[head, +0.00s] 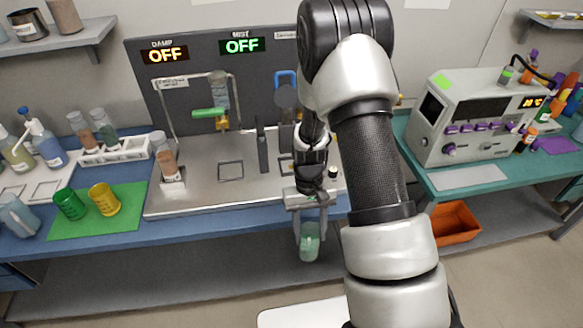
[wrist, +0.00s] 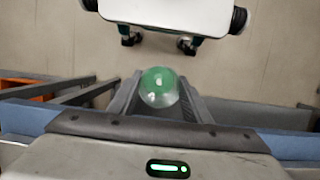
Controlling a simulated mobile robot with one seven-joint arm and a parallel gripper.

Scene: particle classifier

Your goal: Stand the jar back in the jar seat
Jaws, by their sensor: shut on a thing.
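My gripper (head: 309,226) points down and is shut on a clear jar (head: 309,246) with green contents. The jar hangs roughly upright, in front of the blue bench's front edge in the head view. The wrist view shows the round jar (wrist: 159,88) between the two fingers (wrist: 159,100). The jar seat is not clearly marked. Two dark square outlines lie on the steel tray: one bare square (head: 231,171) at the middle, and another (head: 287,164) partly hidden behind my arm. I cannot tell which is the seat.
A steel tray (head: 200,205) with a dark back panel (head: 188,88) stands on the blue bench. A tall vial (head: 166,158) stands at its left. Green (head: 69,204) and yellow (head: 104,199) cups stand on a green mat. A grey instrument (head: 470,118) sits at right.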

